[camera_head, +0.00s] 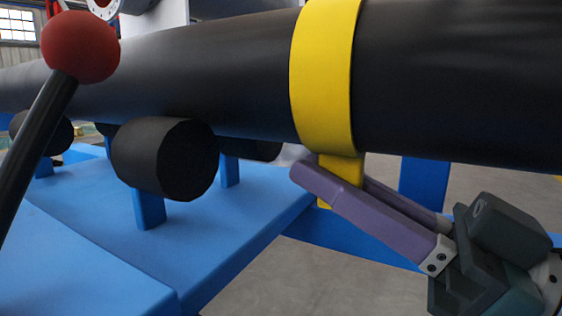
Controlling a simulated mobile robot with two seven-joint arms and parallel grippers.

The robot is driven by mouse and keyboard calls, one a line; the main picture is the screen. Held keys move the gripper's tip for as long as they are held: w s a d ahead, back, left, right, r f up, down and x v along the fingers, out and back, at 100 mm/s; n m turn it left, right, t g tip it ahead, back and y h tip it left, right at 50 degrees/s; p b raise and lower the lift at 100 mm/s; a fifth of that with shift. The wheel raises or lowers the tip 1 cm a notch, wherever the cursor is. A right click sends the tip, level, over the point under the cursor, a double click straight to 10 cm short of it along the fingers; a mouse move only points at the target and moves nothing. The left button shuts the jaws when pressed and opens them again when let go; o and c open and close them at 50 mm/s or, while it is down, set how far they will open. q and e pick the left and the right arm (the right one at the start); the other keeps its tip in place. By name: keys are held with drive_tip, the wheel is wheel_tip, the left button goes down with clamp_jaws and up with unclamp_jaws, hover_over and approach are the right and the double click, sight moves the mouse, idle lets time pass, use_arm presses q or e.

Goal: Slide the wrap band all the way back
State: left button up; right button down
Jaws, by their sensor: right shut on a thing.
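The yellow wrap band (322,80) goes around the long black shell (215,75), right of the picture's middle. A short yellow tab (343,168) hangs below the band, under the shell. My right gripper (325,178) comes in from the lower right. Its purple fingers are shut on the tab, which shows above and below the nearer finger. The band's far side is hidden behind the shell. My left gripper is not in view.
Black rollers (165,158) on blue posts stand under the shell on a blue frame (90,225). A black lever with a red ball knob (79,47) rises in front of the shell at left. The shell's surface is bare on both sides of the band.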

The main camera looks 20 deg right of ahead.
drive_tip(key=shift+w, duration=0.15)
drive_tip(key=c, duration=0.9)
unclamp_jaws()
drive_tip(key=shift+s, duration=0.2)
drive_tip(key=p+v, duration=0.3)
drive_tip(key=v, duration=0.7)
drive_tip(key=shift+r, duration=0.1)
drive_tip(key=shift+w, duration=0.1)
